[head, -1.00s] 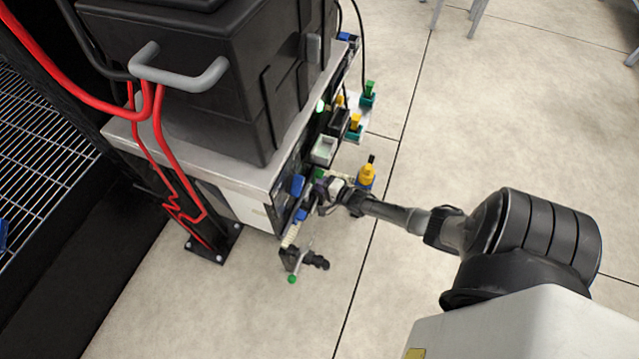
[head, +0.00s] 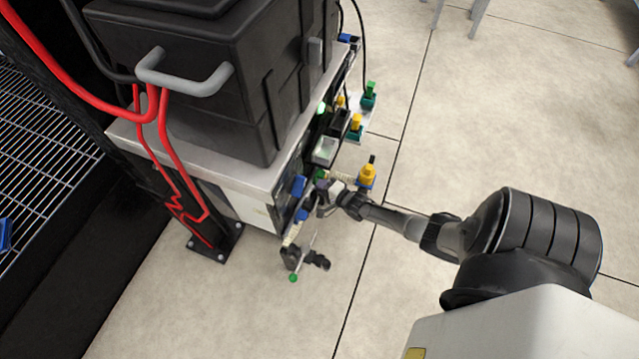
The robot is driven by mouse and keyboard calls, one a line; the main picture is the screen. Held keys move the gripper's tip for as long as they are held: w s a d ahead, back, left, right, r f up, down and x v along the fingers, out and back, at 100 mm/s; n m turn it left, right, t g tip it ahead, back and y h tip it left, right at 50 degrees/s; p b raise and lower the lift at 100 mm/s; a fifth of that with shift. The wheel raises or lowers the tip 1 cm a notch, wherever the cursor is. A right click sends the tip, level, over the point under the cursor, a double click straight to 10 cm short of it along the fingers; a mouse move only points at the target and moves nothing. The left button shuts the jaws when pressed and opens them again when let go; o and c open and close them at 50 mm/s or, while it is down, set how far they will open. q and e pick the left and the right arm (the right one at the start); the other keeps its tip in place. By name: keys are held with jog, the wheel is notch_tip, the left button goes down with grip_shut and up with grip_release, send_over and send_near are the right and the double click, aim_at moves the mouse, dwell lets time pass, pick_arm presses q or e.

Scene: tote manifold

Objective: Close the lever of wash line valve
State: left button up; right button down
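A manifold of valves and fittings runs along the front of a metal-topped stand (head: 135,132). My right gripper (head: 324,203) is at the manifold's near part, close to blue fittings (head: 298,186). It is small and partly merged with the fittings, so I cannot tell its opening or whether it touches anything. Below it, a dark valve (head: 292,258) with a thin pale rod and a green tip (head: 293,278) sticks out from the stand. I cannot read labels, so which lever belongs to the wash line is unclear. My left gripper is out of view.
A large black tote (head: 225,90) with a grey handle (head: 185,80) sits on the stand. Yellow (head: 367,174) and green (head: 370,90) fittings stick out farther along the manifold. Red hoses (head: 165,150) hang at the left. The floor right of the stand is clear.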

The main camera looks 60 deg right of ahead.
jog(key=s+m+g+h+p, duration=0.1)
jog(key=m+h, duration=0.1)
jog(key=s+a+m+g+h+p, duration=0.1)
jog(key=m+g+h, duration=0.1)
jog(key=h, duration=0.1)
jog(key=s+a+m+g+h+p, duration=0.1)
jog(key=m+h+p, duration=0.1)
jog(key=h, duration=0.1)
jog(key=shift+a+f+m+g, duration=0.2)
jog(key=shift+m+g, duration=0.1)
jog(key=shift+m, duration=0.1)
jog(key=shift+r, duration=0.1)
jog(key=c, duration=1.3)
grip_release()
jog(key=shift+o, duration=1)
jog(key=shift+s+d+r, duration=0.1)
jog(key=shift+s+d, duration=0.1)
jog(key=p+v, duration=0.5)
jog(key=v, duration=0.9)
jog(key=shift+p, duration=0.35)
